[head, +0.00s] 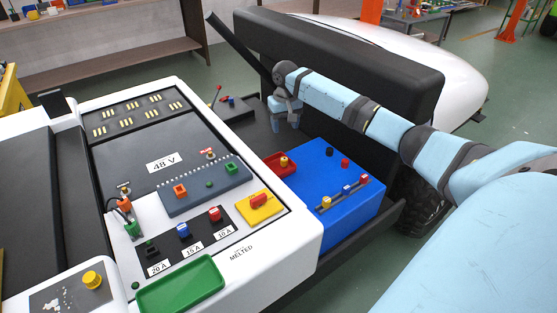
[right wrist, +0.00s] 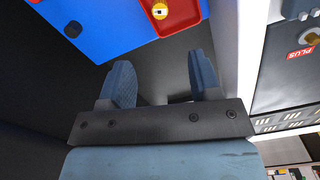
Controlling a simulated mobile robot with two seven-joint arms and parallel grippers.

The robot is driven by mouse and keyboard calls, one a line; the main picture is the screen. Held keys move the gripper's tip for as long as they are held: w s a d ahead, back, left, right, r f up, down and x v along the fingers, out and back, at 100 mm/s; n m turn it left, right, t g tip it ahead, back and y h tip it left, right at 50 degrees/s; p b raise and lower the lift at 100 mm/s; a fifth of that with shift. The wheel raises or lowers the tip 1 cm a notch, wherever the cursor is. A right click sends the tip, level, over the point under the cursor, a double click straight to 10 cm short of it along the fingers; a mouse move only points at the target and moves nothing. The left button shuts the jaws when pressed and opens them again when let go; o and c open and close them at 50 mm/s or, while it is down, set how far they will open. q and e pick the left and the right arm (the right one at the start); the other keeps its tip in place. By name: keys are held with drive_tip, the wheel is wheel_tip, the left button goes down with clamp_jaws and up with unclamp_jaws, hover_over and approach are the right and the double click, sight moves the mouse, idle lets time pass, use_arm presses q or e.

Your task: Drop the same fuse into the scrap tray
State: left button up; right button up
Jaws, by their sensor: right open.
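A small red tray (head: 272,165) sits at the left end of the blue box top. A small yellow piece (head: 284,161) shows at the tray; I cannot tell for certain that it is a fuse. In the right wrist view the red tray (right wrist: 184,14) and the yellow piece (right wrist: 159,11) are at the top, beyond the fingertips. My right gripper (head: 285,120) is open above the dark area behind the tray. In its wrist view the gap between its fingers (right wrist: 160,80) is empty. My left gripper is out of view.
Black, blue and red fuses (head: 183,231) stand on the panel marked 20 A, 15 A and 10 A. A green tray (head: 180,287) lies at the front. Small coloured pieces (head: 346,190) line the blue box (head: 345,215). A black seat back (head: 340,60) rises behind my right arm.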

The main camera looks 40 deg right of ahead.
use_arm(q)
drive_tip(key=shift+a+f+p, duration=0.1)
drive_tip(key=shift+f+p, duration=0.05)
drive_tip(key=shift+p, duration=0.2)
use_arm(e)
wheel_tip(320, 180, up, 5)
drive_tip(key=shift+r, duration=0.15)
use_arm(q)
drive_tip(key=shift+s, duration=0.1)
